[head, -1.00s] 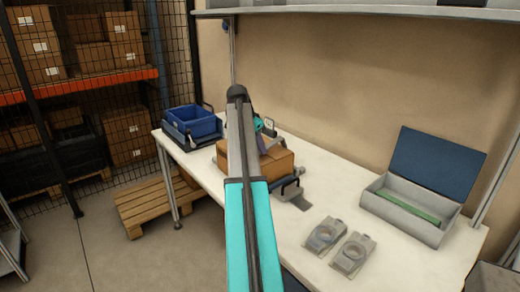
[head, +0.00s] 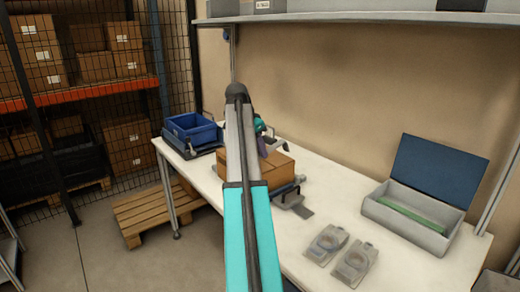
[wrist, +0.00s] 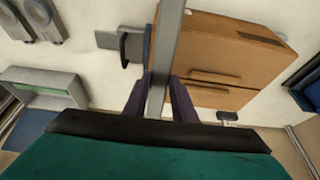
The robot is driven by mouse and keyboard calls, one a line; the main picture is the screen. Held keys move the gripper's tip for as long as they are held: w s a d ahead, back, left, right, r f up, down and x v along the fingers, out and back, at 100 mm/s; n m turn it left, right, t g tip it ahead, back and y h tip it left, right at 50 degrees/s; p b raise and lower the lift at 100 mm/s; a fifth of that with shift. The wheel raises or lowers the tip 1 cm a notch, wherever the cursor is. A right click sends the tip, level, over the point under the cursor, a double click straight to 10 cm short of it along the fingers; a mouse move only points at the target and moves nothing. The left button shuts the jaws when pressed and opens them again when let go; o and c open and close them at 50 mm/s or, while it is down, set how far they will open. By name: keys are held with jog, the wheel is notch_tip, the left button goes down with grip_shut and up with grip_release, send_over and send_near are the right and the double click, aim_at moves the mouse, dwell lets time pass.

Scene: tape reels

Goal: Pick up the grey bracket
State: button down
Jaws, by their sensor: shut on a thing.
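My gripper (wrist: 158,82) points down at the table in the wrist view, with its two dark purple fingers shut on a long grey bar, which I take to be the grey bracket (wrist: 166,45). The bar runs from between the fingers to the top edge of the picture, above the table and partly in front of a cardboard box. In the head view my gripper (head: 264,143) is mostly hidden behind my own arm, just above the box. The bracket's full shape is not clear there.
The cardboard box (head: 275,168) stands on the white table (head: 400,262), beside a grey and black fixture (head: 293,201). A blue bin (head: 190,130) is at the far left end. Two grey ringed pieces (head: 326,243) (head: 355,263) lie nearer. An open grey case (head: 405,216) stands at right.

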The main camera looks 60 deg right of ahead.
jog(key=s+a+r+b, duration=0.1)
jog(key=s+a, duration=0.5)
jog(key=a, duration=0.3)
jog(key=shift+s+a+b, duration=0.35)
jog(key=shift+s+a, duration=0.05)
dwell(0.4)
jog(key=w+a+f+n+t, duration=0.1)
jog(key=w+a+f+n, duration=0.1)
jog(key=w+a+n, duration=0.4)
jog(key=w+a+f+n+t, duration=0.1)
jog(key=w+a+f+t, duration=0.15)
jog(key=w+a, duration=0.6)
jog(key=w+a+f+n, duration=0.2)
jog(key=w+a+n, duration=0.25)
jog(key=a, duration=0.45)
jog(key=w+a+f+n+y, duration=0.1)
jog(key=w+a+f+n, duration=0.1)
jog(key=a, duration=0.8)
jog(key=w+a+f+n+t+y, duration=0.1)
jog(key=a+n, duration=0.4)
jog(key=a, duration=0.6)
jog(key=w+a+f+n+t+y, duration=0.1)
jog(key=w+a+f+n+y, duration=0.1)
jog(key=a, duration=0.8)
jog(key=shift+w+a+f+n, duration=0.2)
jog(key=shift+w+f+n, duration=0.4)
jog(key=shift+w, duration=0.35)
jog(key=shift+s+d+r, duration=0.1)
jog(key=shift+s, duration=0.05)
